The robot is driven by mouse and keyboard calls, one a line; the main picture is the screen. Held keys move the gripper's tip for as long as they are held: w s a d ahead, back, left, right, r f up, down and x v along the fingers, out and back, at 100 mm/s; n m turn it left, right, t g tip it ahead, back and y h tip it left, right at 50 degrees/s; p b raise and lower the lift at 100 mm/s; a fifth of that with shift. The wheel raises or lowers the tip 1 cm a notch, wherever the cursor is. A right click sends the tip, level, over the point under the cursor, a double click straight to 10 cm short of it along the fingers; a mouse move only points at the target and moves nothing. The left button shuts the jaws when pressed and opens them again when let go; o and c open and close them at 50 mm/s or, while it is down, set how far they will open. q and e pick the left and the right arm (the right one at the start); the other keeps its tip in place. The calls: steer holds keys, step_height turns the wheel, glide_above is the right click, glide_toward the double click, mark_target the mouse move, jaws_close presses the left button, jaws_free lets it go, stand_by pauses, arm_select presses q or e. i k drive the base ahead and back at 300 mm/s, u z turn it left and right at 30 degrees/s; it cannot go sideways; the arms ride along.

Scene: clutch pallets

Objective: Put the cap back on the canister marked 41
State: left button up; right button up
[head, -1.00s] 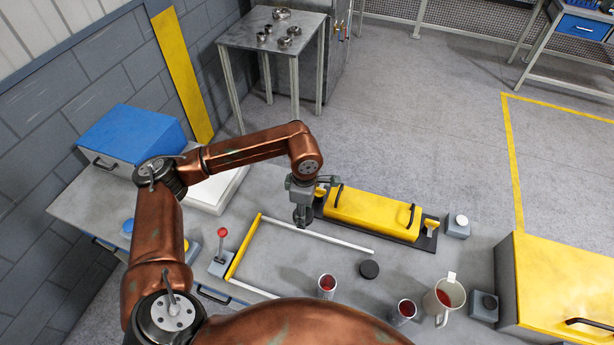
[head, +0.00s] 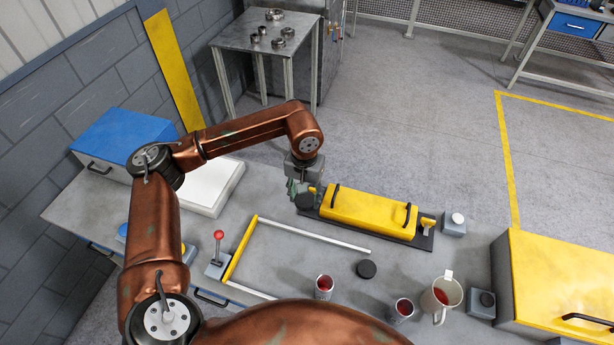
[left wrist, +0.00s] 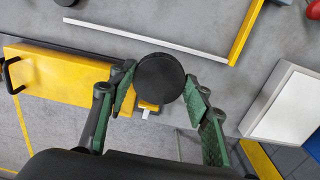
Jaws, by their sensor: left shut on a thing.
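My left gripper (head: 303,195) is shut on a round black cap (head: 305,201) and holds it at the left end of a yellow case. In the left wrist view the cap (left wrist: 160,78) sits between the green finger pads (left wrist: 160,100), its flat face towards the camera. Two open canisters with red contents stand at the front of the bench, a left one (head: 324,287) and a right one (head: 401,310). A second black cap (head: 366,269) lies on the bench behind them. No number is readable on either canister. My right gripper is out of view.
A mug (head: 441,297) with a tag stands right of the canisters, near a small dark-topped box (head: 482,303). The yellow case (head: 370,217) lies behind. A red-knobbed lever (head: 218,252) stands left of a low frame (head: 310,234). The bench inside the frame is clear.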

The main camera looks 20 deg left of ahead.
mark_target(393, 317)
steer(key=k, duration=0.5)
steer(key=z, duration=3.65)
steer(key=k, duration=1.15)
steer(key=u, duration=1.95)
